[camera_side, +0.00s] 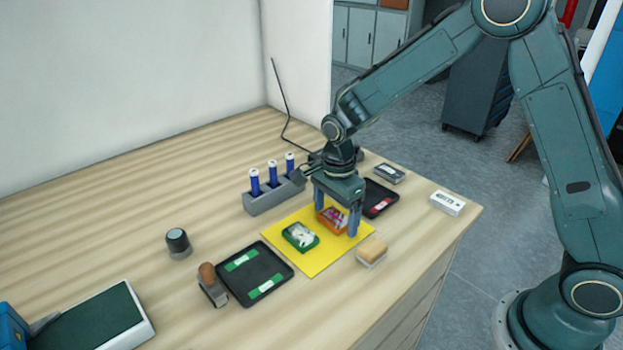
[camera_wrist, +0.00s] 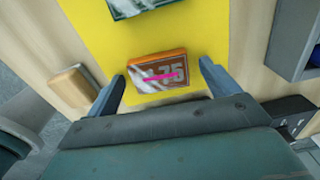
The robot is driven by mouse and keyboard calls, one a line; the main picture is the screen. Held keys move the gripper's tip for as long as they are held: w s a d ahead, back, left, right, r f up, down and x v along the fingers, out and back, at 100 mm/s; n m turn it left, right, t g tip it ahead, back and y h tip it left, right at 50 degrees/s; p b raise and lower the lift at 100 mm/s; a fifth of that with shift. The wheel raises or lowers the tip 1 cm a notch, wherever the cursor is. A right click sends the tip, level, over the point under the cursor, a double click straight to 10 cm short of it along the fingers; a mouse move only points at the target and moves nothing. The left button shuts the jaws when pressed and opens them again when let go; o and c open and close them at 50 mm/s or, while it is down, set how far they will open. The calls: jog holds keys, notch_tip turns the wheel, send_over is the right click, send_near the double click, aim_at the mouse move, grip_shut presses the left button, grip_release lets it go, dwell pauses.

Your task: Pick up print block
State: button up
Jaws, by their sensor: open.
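An orange-edged print block (camera_side: 331,218) with a pink mark on its printed face lies flat on the yellow mat (camera_side: 322,261). In the wrist view the block (camera_wrist: 158,74) lies between the blue fingers. My gripper (camera_side: 337,222) is open above it, one finger on each side, with a gap to each in the wrist view (camera_wrist: 163,70). I cannot tell how far the fingertips are above the mat. A second block with a green edge (camera_side: 300,237) lies on the same mat; part of it (camera_wrist: 138,6) shows at the top of the wrist view.
A tan block (camera_side: 372,252) sits by the mat's right edge. A black tray with green strips (camera_side: 270,272) is front left, another dark tray (camera_side: 381,195) behind right. A grey rack with blue tubes (camera_side: 268,198) stands behind. A wooden-handled stamp (camera_side: 210,285) stands left.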

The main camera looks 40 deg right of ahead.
jog(key=shift+c, duration=0.2)
jog(key=c, duration=1)
jog(key=shift+r, duration=0.1)
notch_tip(320, 180, up, 20)
jog(key=shift+f, duration=0.1)
dwell(0.8)
jog(key=n, duration=1.1)
send_over(335, 213)
jog(key=w+d, duration=0.2)
jog(key=d, duration=0.1)
notch_tip(335, 213, down, 7)
jog(key=f+n, duration=0.1)
jog(key=d+n, duration=0.1)
jog(key=n, duration=0.1)
jog(key=f+n, duration=0.1)
jog(key=shift+w+d+f, duration=0.35)
jog(key=shift+w, duration=0.05)
